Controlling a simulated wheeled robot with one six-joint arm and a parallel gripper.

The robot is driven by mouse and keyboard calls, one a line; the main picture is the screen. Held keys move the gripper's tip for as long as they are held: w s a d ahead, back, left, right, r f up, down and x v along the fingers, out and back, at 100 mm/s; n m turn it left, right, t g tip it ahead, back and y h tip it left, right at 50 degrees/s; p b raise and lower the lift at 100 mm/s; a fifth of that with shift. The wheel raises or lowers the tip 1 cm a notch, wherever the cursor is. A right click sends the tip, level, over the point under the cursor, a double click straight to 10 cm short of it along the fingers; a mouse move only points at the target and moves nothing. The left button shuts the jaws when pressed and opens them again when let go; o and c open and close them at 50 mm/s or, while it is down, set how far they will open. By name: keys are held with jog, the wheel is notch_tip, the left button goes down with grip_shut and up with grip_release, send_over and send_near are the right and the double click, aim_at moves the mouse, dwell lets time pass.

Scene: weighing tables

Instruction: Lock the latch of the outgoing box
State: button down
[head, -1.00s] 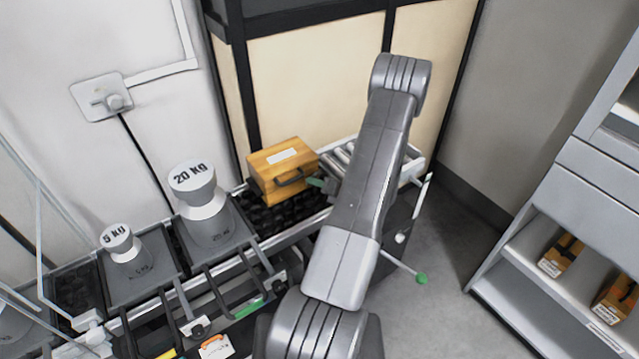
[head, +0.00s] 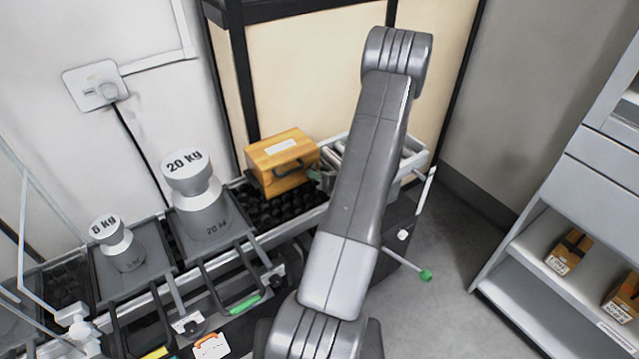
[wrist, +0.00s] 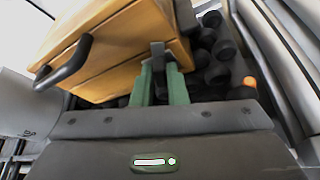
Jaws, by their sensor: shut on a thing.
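The wooden box (head: 268,159) with a white label and a dark handle stands on the black roller bed in the head view. It fills the upper middle of the wrist view (wrist: 120,50). A dark latch (wrist: 158,50) is on the box's side. My gripper (wrist: 163,68) has green fingers, shut on the latch and close against the box. In the head view its green tips (head: 316,174) show at the box's right side, and my arm hides most of the rest. The latch's exact position is hard to tell between the fingers.
A 20 kg weight (head: 198,205) and a 5 kg weight (head: 117,240) stand on grey trays left of the box. A green-tipped lever (head: 425,275) sticks out at the front. Shelves with boxes (head: 569,252) stand right.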

jog(key=n+b, duration=0.1)
jog(key=b, duration=0.2)
jog(key=n+h+b, duration=0.1)
jog(key=b, duration=0.1)
jog(key=shift+s+a+f+t+h+b, duration=0.1)
jog(key=shift+a+f+t+h+b, duration=0.1)
jog(key=shift+t+h+b, duration=0.15)
jog(key=shift+r+n+t+h+b, duration=0.15)
jog(key=shift+n+t+h+b, duration=0.1)
jog(key=shift+n+b, duration=0.55)
jog(key=shift+r+b, duration=0.15)
jog(key=shift+b, duration=0.25)
jog(key=c, duration=1.4)
grip_release()
jog(key=shift+c, duration=0.2)
jog(key=v, duration=1.4)
jog(key=shift+p, duration=0.4)
